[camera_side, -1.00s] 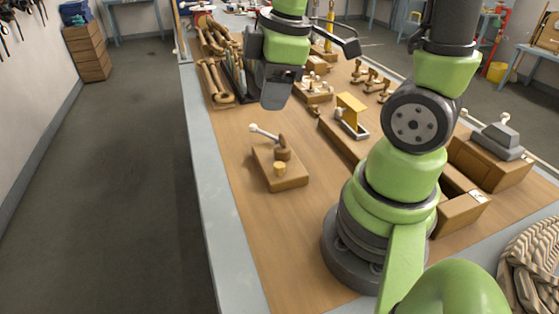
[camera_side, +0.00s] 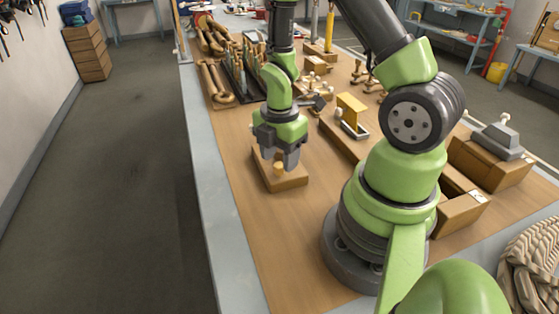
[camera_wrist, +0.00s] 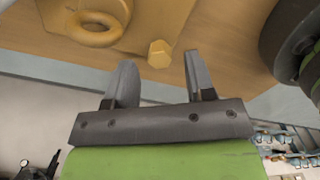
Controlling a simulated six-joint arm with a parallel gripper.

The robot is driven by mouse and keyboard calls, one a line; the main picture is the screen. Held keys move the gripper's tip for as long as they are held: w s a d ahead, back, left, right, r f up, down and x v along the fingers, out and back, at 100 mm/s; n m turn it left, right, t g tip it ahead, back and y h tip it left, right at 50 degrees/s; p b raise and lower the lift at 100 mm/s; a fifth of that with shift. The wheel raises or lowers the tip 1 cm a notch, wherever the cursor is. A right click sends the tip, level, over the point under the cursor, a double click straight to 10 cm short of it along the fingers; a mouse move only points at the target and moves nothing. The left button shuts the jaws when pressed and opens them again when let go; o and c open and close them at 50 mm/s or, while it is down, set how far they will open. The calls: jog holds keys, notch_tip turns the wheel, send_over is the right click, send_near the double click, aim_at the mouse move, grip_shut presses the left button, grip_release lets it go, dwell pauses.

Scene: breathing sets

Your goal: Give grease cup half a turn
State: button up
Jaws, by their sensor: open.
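The grease cup (camera_side: 279,169), a small yellow-tan cap, stands on the near part of a wooden block (camera_side: 282,183) on the bench. My gripper (camera_side: 279,158) points down over the block, its open fingers at or just above the cup. In the wrist view the cup (camera_wrist: 160,54) shows its hexagonal top, lying between the fingertips (camera_wrist: 160,62) in the picture with a gap on both sides. I cannot tell whether the tips are level with it. A round ring-shaped part (camera_wrist: 95,30) shows on the block. The block's white-knobbed lever is hidden behind my gripper in the side view.
A yellow bracket (camera_side: 351,110) on a grey base stands to the right. Wooden boxes (camera_side: 462,208) and a grey part (camera_side: 497,140) lie farther right. A rack of tools (camera_side: 240,75) stands behind. Bench top is bare in front of the block.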

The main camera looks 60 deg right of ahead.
jog(key=shift+f, duration=0.95)
grip_shut()
